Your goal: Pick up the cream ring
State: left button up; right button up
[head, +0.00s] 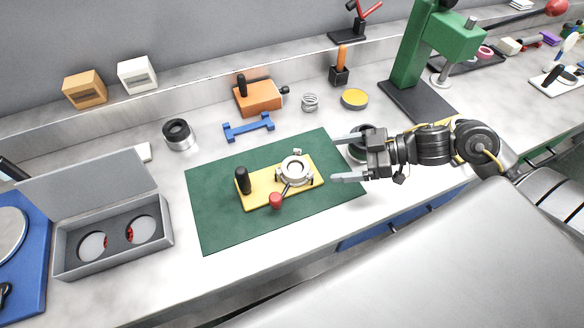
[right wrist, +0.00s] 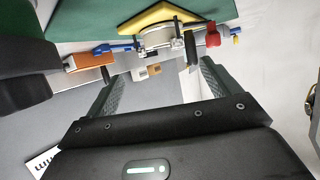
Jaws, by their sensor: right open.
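A pale cream ring (head: 296,169) sits in a toggle clamp on a yellow plate (head: 256,199), which lies on the green mat (head: 216,226). The clamp has a red knob (head: 276,201), and a black post (head: 242,180) stands at the plate's left end. My right gripper (head: 334,159) is open and empty, to the right of the ring, with its fingers pointing left toward it. In the right wrist view the ring (right wrist: 157,37) shows edge-on beyond the open fingers, partly hidden by clamp parts. My left gripper is out of view.
A grey case (head: 66,254) with two discs stands at the left. Behind the mat are a blue bar piece (head: 248,128), an orange block (head: 262,97), a coil spring (head: 310,102) and a yellow-topped tin (head: 354,98). A green press (head: 406,62) stands at the back right.

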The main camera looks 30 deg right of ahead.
aim_at(291, 168)
jog(key=shift+a, duration=0.15)
jog(key=x, duration=0.4)
jog(key=shift+w+a, duration=0.2)
jog(key=shift+a, duration=0.05)
jog(key=shift+w+a+f, duration=0.1)
jog(key=shift+a+f, duration=0.1)
jog(key=shift+a, duration=0.1)
jog(key=p+x, duration=0.1)
jog(key=x, duration=0.4)
jog(key=shift+a+f, duration=0.1)
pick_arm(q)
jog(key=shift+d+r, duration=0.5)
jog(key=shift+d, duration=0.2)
pick_arm(e)
jog(key=shift+c, duration=0.2)
jog(key=c, duration=1.2)
jog(key=shift+o, duration=0.2)
